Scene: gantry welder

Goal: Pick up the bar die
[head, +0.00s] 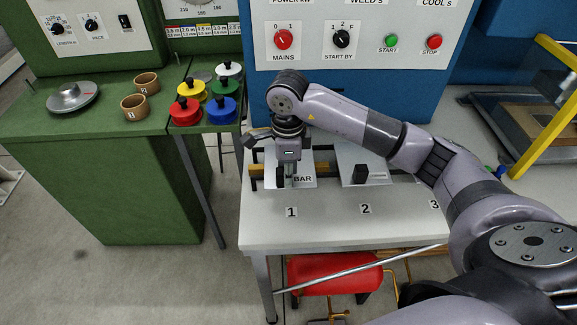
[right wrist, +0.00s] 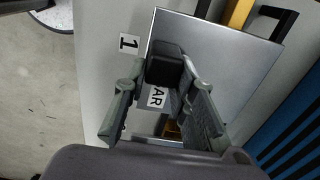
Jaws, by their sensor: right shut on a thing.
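The bar die (right wrist: 165,64) is a small black block in the right wrist view, between the fingertips of my right gripper. In that view it covers part of the grey plate and sits beside a white label whose visible letters read AR. In the head view my right gripper (head: 287,178) points down over the plate (head: 308,183) marked BAR at place 1 of the white table. Its fingers are shut on the die, mostly hiding it there. I cannot tell whether the die is clear of the plate. My left gripper is not in view.
A second black block (head: 360,173) stands on the plate at place 2. The blue control panel (head: 360,80) rises behind the white table (head: 330,230). Coloured knobs (head: 205,95) and brown rings stand on the green bench at left. A red seat (head: 330,275) is below.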

